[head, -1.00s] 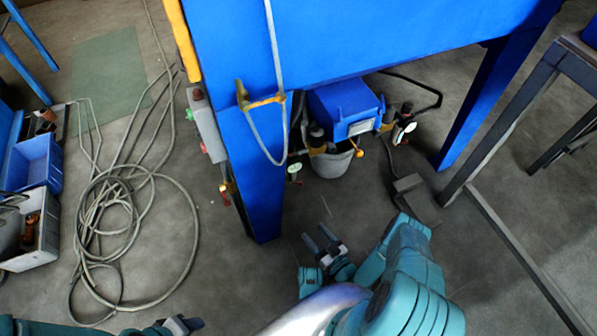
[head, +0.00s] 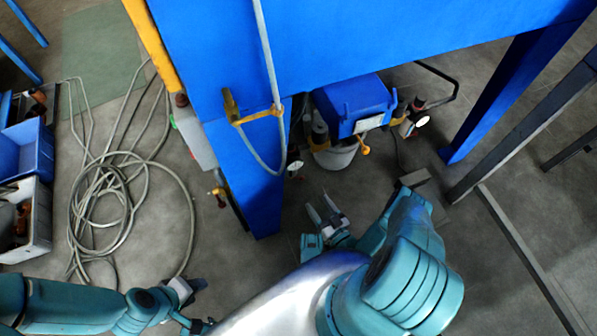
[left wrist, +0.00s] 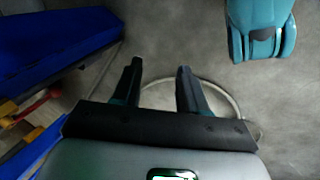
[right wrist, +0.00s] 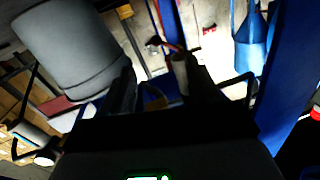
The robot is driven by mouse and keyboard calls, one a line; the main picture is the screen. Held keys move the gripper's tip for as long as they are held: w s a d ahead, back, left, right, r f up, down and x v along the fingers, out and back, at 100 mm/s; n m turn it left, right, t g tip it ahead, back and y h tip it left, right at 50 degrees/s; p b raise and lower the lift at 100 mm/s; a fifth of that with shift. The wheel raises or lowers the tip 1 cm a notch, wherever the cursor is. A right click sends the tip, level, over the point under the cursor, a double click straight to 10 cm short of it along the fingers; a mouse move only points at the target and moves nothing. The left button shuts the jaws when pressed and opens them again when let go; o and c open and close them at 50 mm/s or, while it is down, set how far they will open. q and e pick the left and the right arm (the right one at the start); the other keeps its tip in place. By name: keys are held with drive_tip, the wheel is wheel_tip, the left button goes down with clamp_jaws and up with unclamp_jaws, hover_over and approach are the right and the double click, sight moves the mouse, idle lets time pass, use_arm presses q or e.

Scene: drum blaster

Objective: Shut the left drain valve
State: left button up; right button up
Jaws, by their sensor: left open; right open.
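A small brass-yellow valve with a red part (head: 217,191) sits low on the left side of the blue machine leg (head: 255,185) in the head view. Yellow and red fittings (left wrist: 45,97) show at the left edge of the left wrist view; I cannot tell whether they are that valve. My left gripper (head: 198,306) is below the valve, near the bottom edge, apart from it.
A coiled grey hose (head: 105,205) lies on the floor at left, beside blue and grey crates (head: 38,245). Dark frame bars (head: 525,130) stand at right. Floor between left gripper and leg is clear.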

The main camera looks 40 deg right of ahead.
drive_tip(key=w+b, duration=0.1)
drive_tip(key=w, duration=0.3)
drive_tip(key=w+b, duration=0.1)
drive_tip(key=w, duration=0.3)
drive_tip(key=w+b, duration=0.2)
drive_tip(key=w, duration=0.2)
drive_tip(key=shift+w+d+f, duration=0.15)
drive_tip(key=shift+w+d, duration=0.15)
use_arm(q)
drive_tip(key=shift+t, duration=0.7)
drive_tip(key=shift+w+a+f, duration=0.2)
drive_tip(key=shift+w+f, duration=0.35)
drive_tip(key=shift+f, duration=0.2)
drive_tip(key=shift+w+a+f, duration=0.15)
drive_tip(key=shift+w+f, duration=0.35)
drive_tip(key=shift+f, duration=0.3)
drive_tip(key=shift+w+a+f, duration=0.2)
drive_tip(key=shift+w+f, duration=0.35)
drive_tip(key=shift+f, duration=0.2)
use_arm(e)
drive_tip(key=shift+w+d, duration=0.15)
drive_tip(key=shift+w, duration=0.65)
